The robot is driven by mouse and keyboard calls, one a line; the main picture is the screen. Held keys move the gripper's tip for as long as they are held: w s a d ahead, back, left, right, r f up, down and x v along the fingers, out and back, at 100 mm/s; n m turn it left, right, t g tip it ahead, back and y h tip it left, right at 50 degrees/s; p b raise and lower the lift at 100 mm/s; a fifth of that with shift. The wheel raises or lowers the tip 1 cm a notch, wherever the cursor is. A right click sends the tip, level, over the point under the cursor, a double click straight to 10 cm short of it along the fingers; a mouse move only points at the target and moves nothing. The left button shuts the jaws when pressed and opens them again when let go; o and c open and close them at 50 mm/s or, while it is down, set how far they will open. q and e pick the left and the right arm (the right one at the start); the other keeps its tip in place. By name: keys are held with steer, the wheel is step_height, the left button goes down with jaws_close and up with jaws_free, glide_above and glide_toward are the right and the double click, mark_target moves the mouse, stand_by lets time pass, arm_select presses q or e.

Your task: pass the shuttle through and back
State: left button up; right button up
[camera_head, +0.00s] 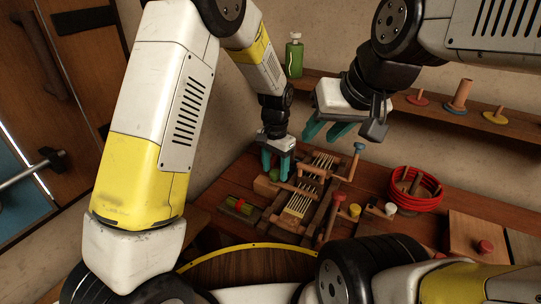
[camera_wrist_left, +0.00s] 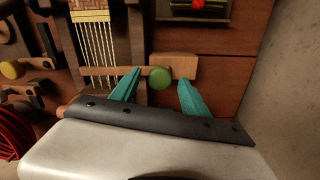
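A small wooden loom stands on the table, its pale warp threads (camera_head: 298,206) stretched over the frame; the threads also show in the left wrist view (camera_wrist_left: 98,66). A wooden piece (camera_wrist_left: 176,63) with a green knob (camera_wrist_left: 160,78) sits at the loom's side; it is probably the shuttle, and a thin bar runs from it toward the threads. My left gripper (camera_head: 277,165) is over this piece, its teal fingers open on either side of the green knob, with visible gaps. My right gripper (camera_head: 327,130) is open and empty above the loom's far side.
A tray with green and red items (camera_head: 240,206) lies left of the loom. A wall shelf behind holds a green bottle (camera_head: 294,60) and several pegs.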

arm_select(q)
step_height(320, 180, up, 8)
steer(key=shift+f, duration=0.1)
stand_by(0.4)
